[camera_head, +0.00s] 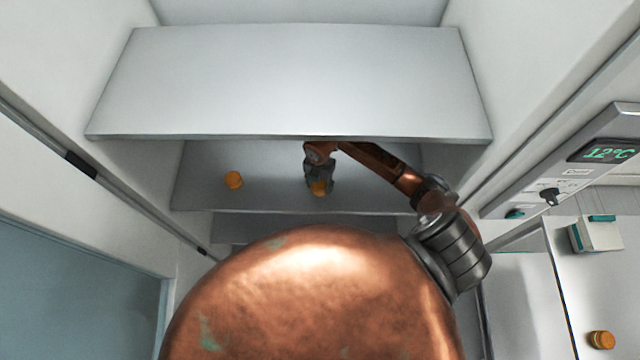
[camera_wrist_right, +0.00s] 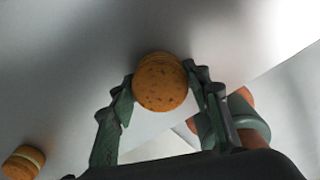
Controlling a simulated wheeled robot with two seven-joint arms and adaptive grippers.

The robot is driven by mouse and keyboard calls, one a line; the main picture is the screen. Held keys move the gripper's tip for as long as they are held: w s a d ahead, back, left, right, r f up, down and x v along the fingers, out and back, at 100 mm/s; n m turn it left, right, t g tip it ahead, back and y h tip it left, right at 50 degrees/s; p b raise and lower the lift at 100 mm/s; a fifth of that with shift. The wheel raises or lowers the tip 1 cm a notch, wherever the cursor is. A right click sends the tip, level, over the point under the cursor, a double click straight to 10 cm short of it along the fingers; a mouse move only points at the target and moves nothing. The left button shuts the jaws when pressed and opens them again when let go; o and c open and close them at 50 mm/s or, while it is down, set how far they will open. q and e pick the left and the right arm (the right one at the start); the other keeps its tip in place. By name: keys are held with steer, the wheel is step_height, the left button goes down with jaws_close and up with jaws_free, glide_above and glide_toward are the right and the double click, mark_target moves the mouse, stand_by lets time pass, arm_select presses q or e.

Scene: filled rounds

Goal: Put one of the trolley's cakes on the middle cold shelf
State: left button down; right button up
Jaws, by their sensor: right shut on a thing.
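My right gripper (camera_head: 319,180) reaches in under the upper shelf and is over the middle cold shelf (camera_head: 275,190). It is shut on a round orange-brown cake (camera_head: 319,188). In the right wrist view the held cake (camera_wrist_right: 160,82) sits between the two green fingertips (camera_wrist_right: 159,78), against the grey shelf surface. I cannot tell whether it touches the shelf. A second cake (camera_head: 233,180) stands on the middle shelf to the left, apart from the gripper; it also shows in the wrist view (camera_wrist_right: 22,162). My left gripper is not in view.
The upper shelf (camera_head: 290,80) is bare and hangs over my right arm. A lower shelf (camera_head: 240,230) shows partly below. At the right, another cake (camera_head: 601,340) and a white-and-teal box (camera_head: 595,235) are on a pale surface. A panel (camera_head: 605,152) reads 12°C.

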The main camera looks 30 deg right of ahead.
mark_target(319, 184)
steer(key=shift+f, duration=0.15)
steer(key=o, duration=0.8)
steer(key=shift+c, duration=0.2)
steer(key=shift+r, duration=0.45)
steer(key=shift+r+b, duration=0.8)
steer(key=shift+r, duration=2.7)
